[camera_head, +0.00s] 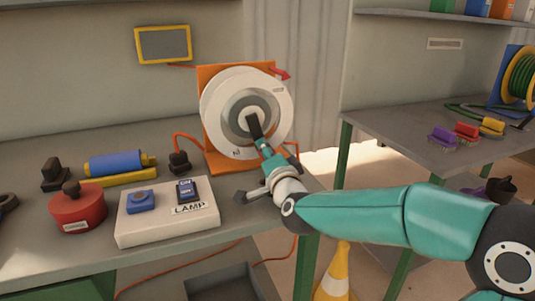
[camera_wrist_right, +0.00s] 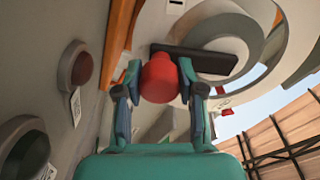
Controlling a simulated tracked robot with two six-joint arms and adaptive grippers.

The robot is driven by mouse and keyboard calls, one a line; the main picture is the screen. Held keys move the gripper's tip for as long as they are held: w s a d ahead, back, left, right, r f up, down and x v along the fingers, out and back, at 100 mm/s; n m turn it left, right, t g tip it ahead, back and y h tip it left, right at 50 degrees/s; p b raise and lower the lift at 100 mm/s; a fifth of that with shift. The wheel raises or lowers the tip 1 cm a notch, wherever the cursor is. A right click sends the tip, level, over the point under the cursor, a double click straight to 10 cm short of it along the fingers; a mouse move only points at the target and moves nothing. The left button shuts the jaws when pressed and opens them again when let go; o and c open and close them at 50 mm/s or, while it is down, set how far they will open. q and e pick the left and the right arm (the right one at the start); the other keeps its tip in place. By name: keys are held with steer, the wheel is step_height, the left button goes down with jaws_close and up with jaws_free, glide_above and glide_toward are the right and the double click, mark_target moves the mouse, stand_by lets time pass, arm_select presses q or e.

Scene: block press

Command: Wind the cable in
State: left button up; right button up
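The cable reel (camera_head: 215,110) stands on the bench in the head view, a white disc with a grey hub on an orange frame (camera_head: 207,74). A black crank arm (camera_head: 255,126) runs down from its hub. In the right wrist view, the crank arm (camera_wrist_right: 205,60) ends at a red knob (camera_wrist_right: 159,78). My right gripper (camera_wrist_right: 160,76) has one finger on each side of the knob, seemingly touching it. In the head view my right gripper (camera_head: 270,153) hides the knob. An orange cable (camera_head: 187,135) runs from a black plug (camera_head: 179,163) to the reel. My left gripper is not in view.
Left of the reel are a white lamp switch box (camera_head: 165,228), a red round pot (camera_head: 77,210) and a blue cylinder (camera_head: 112,163). An orange cable (camera_head: 200,258) hangs below the bench. A second bench (camera_head: 400,140) is at right, with a cone (camera_head: 336,275) between.

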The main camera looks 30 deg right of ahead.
mark_target(226, 142)
steer(key=shift+f, duration=0.1)
jaws_close()
steer(key=shift+a+f, duration=0.1)
steer(key=shift+w+a+f+m+b, duration=0.1)
steer(key=shift+a+m+b, duration=0.3)
steer(key=shift+m+b, duration=0.2)
steer(key=shift+w+a+f+m+b, duration=0.1)
steer(key=shift+a+m+b, duration=0.3)
steer(key=shift+m, duration=0.2)
steer(key=shift+w+a+m+b, duration=0.1)
steer(key=shift+a+m+b, duration=0.45)
steer(key=shift+m, duration=0.25)
steer(key=shift+w+a+r+m+b, duration=0.15)
steer(key=shift+a+m+b, duration=0.35)
steer(key=shift+m, duration=0.4)
steer(key=m, duration=0.1)
steer(key=a+m, duration=0.2)
steer(key=shift+w+a+r+g+y+b, duration=0.1)
steer(key=shift+w+r+g+y+b, duration=0.15)
steer(key=shift+r+g+y+b, duration=0.15)
steer(key=shift+w+a+r+m, duration=0.1)
steer(key=shift+a+r+m, duration=0.3)
steer(key=shift+m, duration=0.6)
steer(key=shift+w+a+r+m+y, duration=0.1)
steer(key=shift+a+r+m+y, duration=0.25)
steer(key=shift+m, duration=0.45)
steer(key=shift+w+a+r+m+y, duration=0.15)
steer(key=shift+a+r+m, duration=0.3)
steer(key=shift+m, duration=0.35)
